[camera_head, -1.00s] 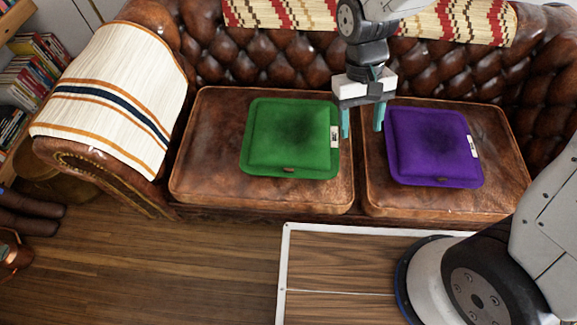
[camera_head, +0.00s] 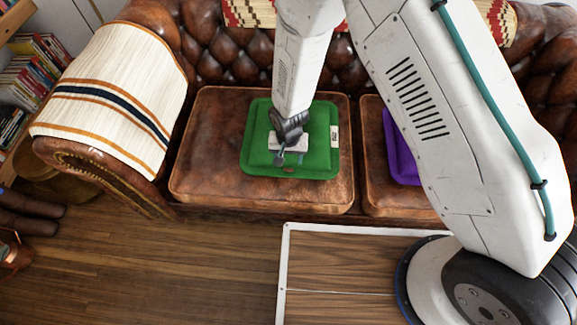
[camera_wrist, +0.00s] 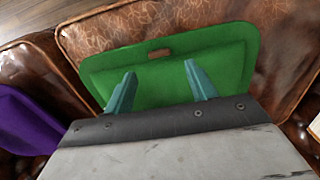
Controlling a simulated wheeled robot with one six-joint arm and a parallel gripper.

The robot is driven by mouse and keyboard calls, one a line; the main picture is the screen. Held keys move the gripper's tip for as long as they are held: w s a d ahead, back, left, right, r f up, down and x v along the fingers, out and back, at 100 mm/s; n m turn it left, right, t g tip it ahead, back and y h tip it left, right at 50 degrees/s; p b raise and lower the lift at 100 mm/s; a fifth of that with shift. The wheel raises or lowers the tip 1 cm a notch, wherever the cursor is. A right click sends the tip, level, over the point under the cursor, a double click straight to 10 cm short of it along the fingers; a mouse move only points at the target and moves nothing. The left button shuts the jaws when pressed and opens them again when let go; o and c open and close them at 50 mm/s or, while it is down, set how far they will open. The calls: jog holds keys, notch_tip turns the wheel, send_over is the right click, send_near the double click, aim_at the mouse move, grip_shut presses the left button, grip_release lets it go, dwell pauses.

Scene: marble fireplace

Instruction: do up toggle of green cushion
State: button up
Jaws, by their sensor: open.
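The green cushion (camera_head: 262,163) lies flat on the left brown leather seat, with a white tag on its right edge. Its small brown toggle (camera_head: 289,170) is at the middle of the front edge. The cushion (camera_wrist: 215,60) and the toggle (camera_wrist: 159,53) also show in the wrist view, with the toggle near the cushion's edge beyond my fingertips. My gripper (camera_head: 290,160) is over the front middle of the cushion, pointing down. In the wrist view my gripper (camera_wrist: 158,78) has its two teal fingers apart with nothing between them. The toggle's fastening is too small to tell.
A purple cushion (camera_head: 399,158) on the right seat is partly hidden by my arm. A striped blanket (camera_head: 118,93) covers the left armrest. The tufted sofa back (camera_head: 222,55) rises behind the seats. Wooden floor (camera_head: 180,270) lies in front.

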aim_at(289, 169)
notch_tip(289, 169, down, 7)
jog(key=shift+r, duration=0.1)
dwell(0.3)
